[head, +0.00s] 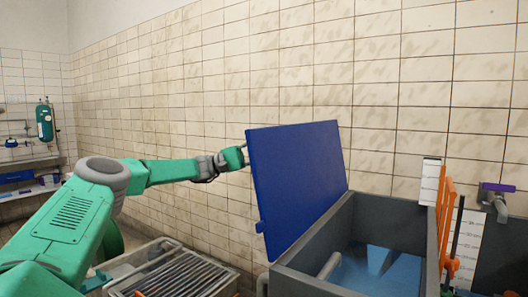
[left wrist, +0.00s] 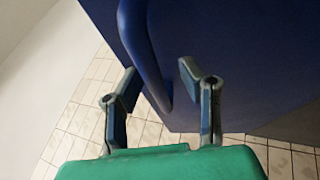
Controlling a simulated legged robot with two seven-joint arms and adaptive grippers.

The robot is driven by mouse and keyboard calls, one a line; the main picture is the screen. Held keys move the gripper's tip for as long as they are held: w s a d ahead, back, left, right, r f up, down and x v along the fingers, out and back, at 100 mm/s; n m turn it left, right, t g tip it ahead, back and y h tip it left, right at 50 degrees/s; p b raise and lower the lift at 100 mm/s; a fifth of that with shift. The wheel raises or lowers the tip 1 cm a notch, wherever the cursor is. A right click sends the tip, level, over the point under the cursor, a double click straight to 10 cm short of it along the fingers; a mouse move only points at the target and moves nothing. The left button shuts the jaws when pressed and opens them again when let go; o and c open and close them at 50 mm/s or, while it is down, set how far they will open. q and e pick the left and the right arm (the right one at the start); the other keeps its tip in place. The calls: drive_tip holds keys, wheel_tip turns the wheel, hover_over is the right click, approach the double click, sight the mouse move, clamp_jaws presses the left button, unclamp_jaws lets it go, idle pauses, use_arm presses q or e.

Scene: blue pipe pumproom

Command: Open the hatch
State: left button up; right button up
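The blue hatch lid (head: 298,185) stands raised and steeply tilted at the left side of the grey tank (head: 330,285) in the head view. My left gripper (head: 244,155) is at the lid's left edge, on its outer side; its fingertips are mostly hidden there. In the left wrist view the lid's underside or outer face (left wrist: 235,50) is dark blue, with a curved blue handle (left wrist: 140,40). The fingers of my left gripper (left wrist: 160,80) are spread, one on each side of the handle, with gaps visible. My right gripper is in neither view.
The tank opening shows light blue water or floor (head: 385,270) inside. An orange lever (head: 446,220) and white gauge boards (head: 466,245) stand at the right. A slatted grate (head: 172,275) lies low at the left of the tank. A tiled wall (head: 400,100) is close behind.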

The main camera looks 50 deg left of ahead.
use_arm(q)
drive_tip(key=shift+a, duration=0.1)
drive_tip(key=v, duration=1.2)
drive_tip(key=shift+f, duration=0.1)
